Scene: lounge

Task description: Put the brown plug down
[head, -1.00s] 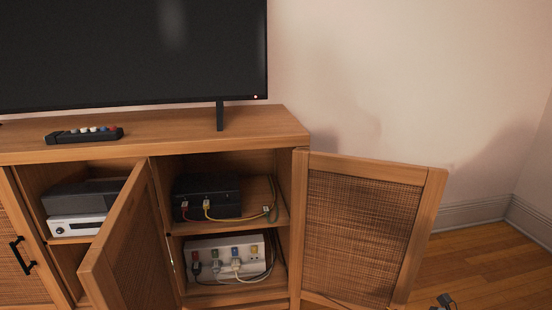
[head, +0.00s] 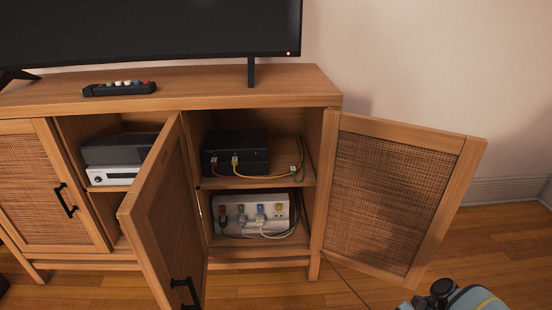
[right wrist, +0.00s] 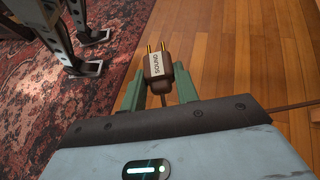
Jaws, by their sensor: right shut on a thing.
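The brown plug (right wrist: 154,68) shows in the right wrist view, with two brass pins pointing away from me and a pale label reading SOUND. My right gripper (right wrist: 160,91) is shut on it, with one green finger on each side. The plug is over the wooden floor (right wrist: 222,50); its height above the floor is hard to tell. A brown cord (right wrist: 298,106) runs off at the right of that view. In the head view only part of my right arm shows at the lower right, and the plug is not visible there. My left gripper is in neither view.
The cabinet (head: 180,95) has two open doors, the right one (head: 395,195) swung out. A white power strip (head: 254,212) with several plugs sits on its lower shelf, a black box (head: 235,153) above. A patterned rug (right wrist: 45,110) and dark legs with metal feet (right wrist: 85,70) lie left of the plug.

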